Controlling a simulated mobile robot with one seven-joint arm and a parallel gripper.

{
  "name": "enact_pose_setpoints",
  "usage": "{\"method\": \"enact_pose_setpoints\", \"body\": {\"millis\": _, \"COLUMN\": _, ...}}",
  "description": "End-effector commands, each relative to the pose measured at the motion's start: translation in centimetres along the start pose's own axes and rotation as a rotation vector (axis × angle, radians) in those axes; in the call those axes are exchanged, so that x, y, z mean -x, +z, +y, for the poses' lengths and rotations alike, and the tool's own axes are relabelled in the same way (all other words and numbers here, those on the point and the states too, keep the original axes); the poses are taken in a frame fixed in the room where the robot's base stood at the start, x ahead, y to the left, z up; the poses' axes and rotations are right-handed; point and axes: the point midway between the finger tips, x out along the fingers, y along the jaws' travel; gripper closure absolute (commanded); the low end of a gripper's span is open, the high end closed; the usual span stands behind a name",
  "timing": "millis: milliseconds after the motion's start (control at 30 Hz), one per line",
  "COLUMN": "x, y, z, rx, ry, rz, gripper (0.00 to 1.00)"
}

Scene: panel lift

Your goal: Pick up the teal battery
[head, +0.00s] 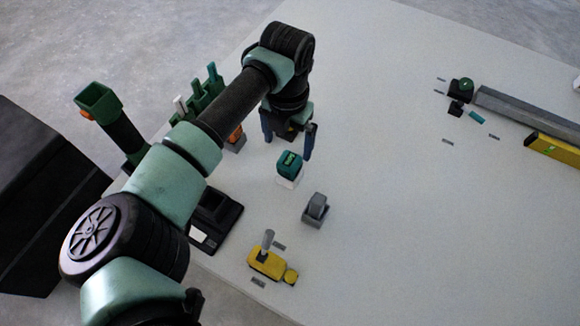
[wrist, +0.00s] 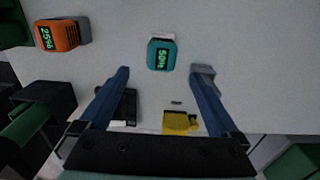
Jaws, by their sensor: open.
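The teal battery (head: 289,163) stands on a small white base on the pale table, with a lit green display on its top. It also shows in the wrist view (wrist: 162,55), upper middle, centred sideways between the fingers and a little beyond their tips in the picture. My gripper (head: 288,136) is open and empty, pointing down near the battery. In the wrist view my gripper (wrist: 162,72) has its two blue fingers spread wide. No contact with the battery shows; the exact height above it is hard to tell.
An orange battery (wrist: 57,36) is left of the teal one. A grey block (head: 316,208), a yellow tool (head: 268,262) and a black dock (head: 214,214) are nearby. A grey beam (head: 525,108) and yellow level (head: 553,148) lie at right. The table's middle is clear.

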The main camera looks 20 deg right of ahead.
Motion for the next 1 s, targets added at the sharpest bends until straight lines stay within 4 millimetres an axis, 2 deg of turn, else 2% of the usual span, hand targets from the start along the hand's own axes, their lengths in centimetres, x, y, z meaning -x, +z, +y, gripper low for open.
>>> {"method": "enact_pose_setpoints", "body": {"millis": 33, "x": -1.7, "y": 0.0, "z": -0.2, "rx": 0.0, "ry": -0.004, "rz": 0.001, "gripper": 0.03}}
{"method": "enact_pose_setpoints", "body": {"millis": 200, "x": -4.3, "y": 0.1, "z": -0.2, "rx": 0.0, "ry": -0.004, "rz": -0.002, "gripper": 0.03}}
{"method": "enact_pose_setpoints", "body": {"millis": 433, "x": -5.5, "y": 0.2, "z": -0.2, "rx": -0.002, "ry": -0.003, "rz": -0.003, "gripper": 0.03}}
{"method": "enact_pose_setpoints", "body": {"millis": 767, "x": -9.5, "y": 0.3, "z": -0.2, "rx": 0.0, "ry": -0.004, "rz": -0.003, "gripper": 0.03}}
{"method": "enact_pose_setpoints", "body": {"millis": 1000, "x": -9.6, "y": 0.4, "z": -0.2, "rx": 0.0, "ry": -0.003, "rz": -0.004, "gripper": 0.03}}
